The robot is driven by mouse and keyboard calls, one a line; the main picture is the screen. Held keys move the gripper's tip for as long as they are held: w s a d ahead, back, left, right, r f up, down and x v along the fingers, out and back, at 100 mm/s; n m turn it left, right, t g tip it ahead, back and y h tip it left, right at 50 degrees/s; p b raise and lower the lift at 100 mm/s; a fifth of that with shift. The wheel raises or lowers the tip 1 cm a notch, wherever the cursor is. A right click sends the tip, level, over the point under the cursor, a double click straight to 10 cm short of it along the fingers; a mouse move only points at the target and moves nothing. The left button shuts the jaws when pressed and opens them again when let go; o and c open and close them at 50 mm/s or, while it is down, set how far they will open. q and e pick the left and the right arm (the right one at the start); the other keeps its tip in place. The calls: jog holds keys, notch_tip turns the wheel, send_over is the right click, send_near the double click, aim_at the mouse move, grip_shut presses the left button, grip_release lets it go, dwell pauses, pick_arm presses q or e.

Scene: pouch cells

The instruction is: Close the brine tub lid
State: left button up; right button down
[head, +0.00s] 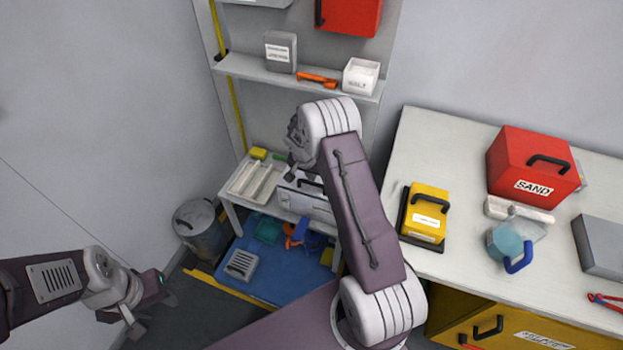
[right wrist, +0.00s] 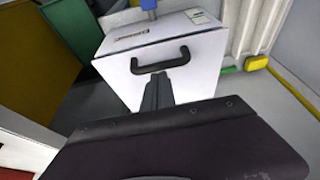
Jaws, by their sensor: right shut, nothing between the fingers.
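A white box with a black handle (head: 308,197), which I take to be the brine tub, stands on the low bench at the back. My right arm hides part of it. In the right wrist view, the handle (right wrist: 160,60) is on the near face of the white box (right wrist: 200,65), and labels too small to read lie above it. I cannot tell whether its lid is fully down. My right gripper (right wrist: 157,92) is shut and empty, just below the handle in that view; contact is unclear. My left gripper (head: 152,303) is open and empty, far left of the box.
A white tray (head: 238,186) lies left of the box. Below is a blue mat (head: 262,288) with several items; a metal bin (head: 194,222) stands left. A yellow box (head: 425,205) and red SAND box (head: 525,160) are on the right table (head: 440,135).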

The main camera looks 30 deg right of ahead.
jog(key=shift+w+f, duration=0.1)
jog(key=shift+f, duration=0.9)
